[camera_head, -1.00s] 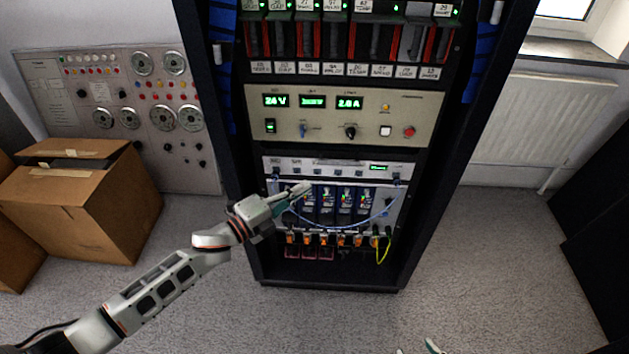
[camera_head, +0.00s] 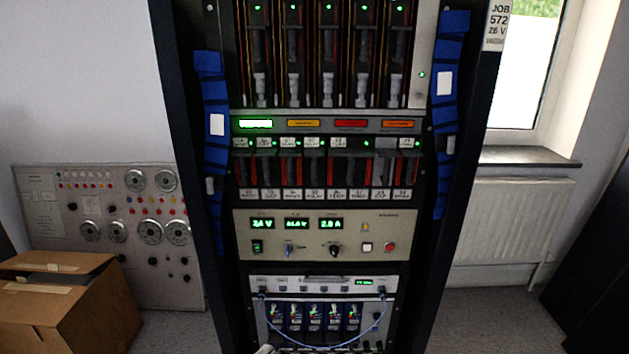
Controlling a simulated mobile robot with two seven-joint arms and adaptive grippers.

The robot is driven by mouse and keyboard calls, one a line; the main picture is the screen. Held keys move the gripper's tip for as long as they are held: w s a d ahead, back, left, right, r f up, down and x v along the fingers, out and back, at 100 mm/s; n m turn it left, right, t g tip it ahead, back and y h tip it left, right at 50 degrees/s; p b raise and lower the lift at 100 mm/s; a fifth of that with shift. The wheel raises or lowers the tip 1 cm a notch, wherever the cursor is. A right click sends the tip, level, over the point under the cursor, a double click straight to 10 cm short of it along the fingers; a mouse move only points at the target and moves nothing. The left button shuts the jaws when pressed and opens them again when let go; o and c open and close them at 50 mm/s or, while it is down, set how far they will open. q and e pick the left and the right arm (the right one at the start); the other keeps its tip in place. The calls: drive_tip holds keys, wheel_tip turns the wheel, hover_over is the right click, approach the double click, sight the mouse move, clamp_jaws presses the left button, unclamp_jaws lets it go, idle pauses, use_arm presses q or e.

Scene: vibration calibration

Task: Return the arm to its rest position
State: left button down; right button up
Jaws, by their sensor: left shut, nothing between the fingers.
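Only a small pale tip of my left gripper (camera_head: 265,349) shows, at the bottom edge of the head view, in front of the lower left of the equipment rack (camera_head: 215,300). It is shut, with nothing seen in it. The rest of my left arm is below the picture. My right gripper is out of view. The lowest visible rack unit (camera_head: 325,283) has a blue cable (camera_head: 290,338) looping across its front, over several dark modules with small lights.
A beige power panel (camera_head: 300,250) with green displays sits above that unit. Blue strapped bundles (camera_head: 210,130) hang on both rack posts. A cardboard box (camera_head: 75,305) and a grey dial panel (camera_head: 110,220) stand left. A radiator (camera_head: 510,225) is right, under a window.

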use_arm(q)
drive_tip(key=s+a+f+n+g+y+p, duration=0.2)
drive_tip(key=s+n, duration=0.5)
drive_tip(key=s, duration=0.4)
drive_tip(key=s+a+f+n+g+y+p, duration=0.2)
drive_tip(key=s+a+f+n+y, duration=0.2)
drive_tip(key=s, duration=0.7)
wheel_tip(320, 180, down, 2)
drive_tip(key=a+n, duration=0.2)
drive_tip(key=n, duration=0.1)
drive_tip(key=shift+a+f, duration=0.15)
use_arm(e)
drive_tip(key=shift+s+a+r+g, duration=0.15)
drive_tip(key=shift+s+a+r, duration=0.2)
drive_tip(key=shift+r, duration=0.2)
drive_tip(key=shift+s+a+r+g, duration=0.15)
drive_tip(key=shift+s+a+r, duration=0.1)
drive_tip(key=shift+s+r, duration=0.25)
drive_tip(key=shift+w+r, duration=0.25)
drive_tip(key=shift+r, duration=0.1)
